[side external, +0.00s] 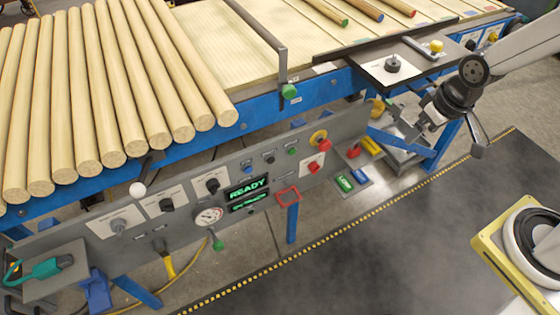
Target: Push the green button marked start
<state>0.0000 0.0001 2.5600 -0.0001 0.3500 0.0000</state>
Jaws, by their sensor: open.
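A small green button (292,151) sits on the sloping grey control panel (185,222), below the blue conveyor frame. Its label is too small to read. A yellow-ringed red button (320,138) and a red button (312,168) are to its right; a black button (270,160) and a blue button (248,170) are to its left. My gripper (452,137) is at the upper right, well to the right of the panel and apart from it. Its fingers are spread, and no held thing shows between them.
A green display reading READY (247,188) and a gauge (209,217) are on the panel. Turned wood rods (110,80) overhang the panel's left. The dark mat (380,250) is largely clear.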

